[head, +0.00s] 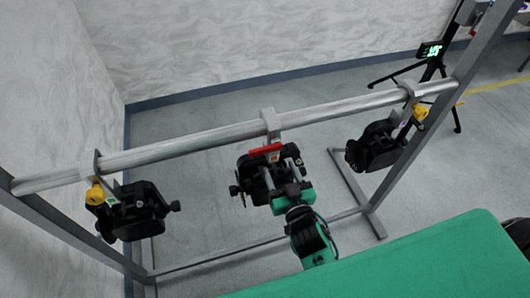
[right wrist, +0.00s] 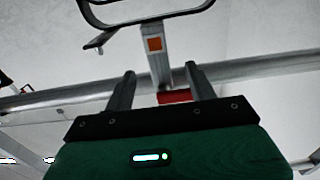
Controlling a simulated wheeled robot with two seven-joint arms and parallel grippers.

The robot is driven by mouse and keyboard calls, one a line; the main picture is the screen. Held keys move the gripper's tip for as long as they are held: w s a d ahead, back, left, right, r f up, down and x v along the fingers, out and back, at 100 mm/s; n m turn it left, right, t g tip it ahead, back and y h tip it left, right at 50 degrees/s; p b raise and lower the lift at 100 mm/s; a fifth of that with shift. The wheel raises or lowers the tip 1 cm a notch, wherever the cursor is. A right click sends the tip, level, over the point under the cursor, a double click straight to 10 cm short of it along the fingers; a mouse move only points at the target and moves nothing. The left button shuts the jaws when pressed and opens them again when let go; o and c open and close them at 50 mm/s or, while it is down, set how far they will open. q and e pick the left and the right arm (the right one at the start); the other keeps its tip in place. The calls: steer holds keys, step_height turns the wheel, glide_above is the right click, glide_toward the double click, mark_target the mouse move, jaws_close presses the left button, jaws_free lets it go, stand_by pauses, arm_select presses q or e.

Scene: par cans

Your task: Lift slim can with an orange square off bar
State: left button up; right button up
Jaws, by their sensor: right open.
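Three dark lamp cans hang from the grey bar (head: 190,138). The middle can (head: 255,172) hangs on a grey hook (head: 270,122) and has a red piece (head: 264,149) near its top. In the right wrist view an orange square (right wrist: 155,44) shows on a grey upright strip, with the red piece (right wrist: 174,97) near its lower end. My right gripper (head: 284,178) is at the middle can and partly covers it. In the right wrist view its two fingers (right wrist: 160,72) are apart, with the strip between them; contact cannot be told. My left gripper is not in view.
A left can (head: 130,210) and a right can (head: 372,148), each with a yellow piece, hang on either side. Slanted frame posts (head: 432,130) hold the bar. A black tripod (head: 440,75) stands behind right. A green surface (head: 410,265) lies in front.

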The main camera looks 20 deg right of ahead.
mark_target(275, 155)
steer(key=w+p, duration=0.1)
steer(key=w, duration=0.3)
steer(key=shift+r, duration=0.1)
steer(key=shift+w, duration=0.55)
steer(key=shift+w+r+p, duration=0.1)
steer(key=shift+w+p, duration=0.45)
steer(key=w+p, duration=0.1)
steer(key=w, duration=0.2)
steer(key=shift+w, duration=0.6)
jaws_close()
